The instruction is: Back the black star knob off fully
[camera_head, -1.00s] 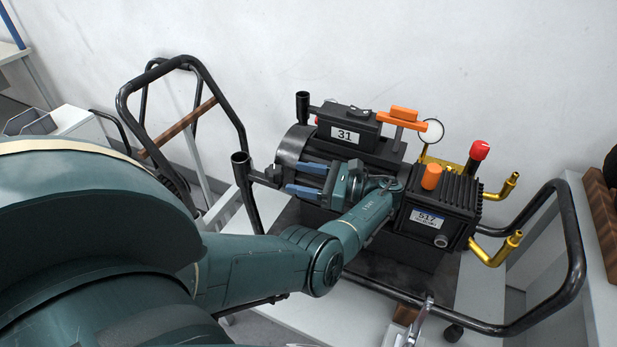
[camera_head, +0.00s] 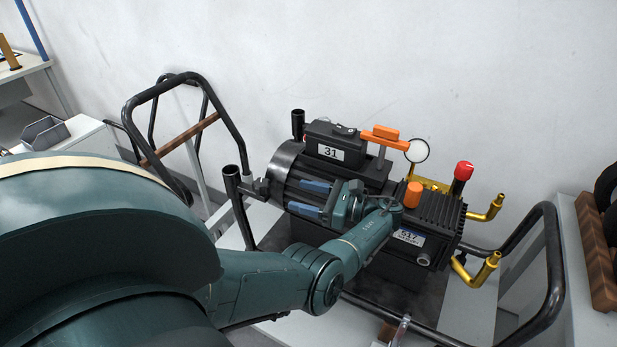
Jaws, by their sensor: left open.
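The black machine (camera_head: 285,165) stands on a trolley, with a "31" label on its upper box and a partly covered "517" label. A small dark part (camera_head: 262,187) sits between the machine's left end and a black upright tube; it may be the black star knob, but its star shape is not clear. My left gripper (camera_head: 294,196) is over the machine's front side, its two blue-padded fingers apart and pointing left towards that part. A gap shows between the fingertips and the part, and nothing shows between the fingers. My right gripper is not in view.
Black upright tubes (camera_head: 232,190) stand by the machine's left end. An orange handle (camera_head: 381,135), orange cap (camera_head: 413,193), round gauge (camera_head: 418,151), red knob (camera_head: 464,170) and brass pipes (camera_head: 487,208) stand on the right. Black trolley rails (camera_head: 553,265) flank both ends.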

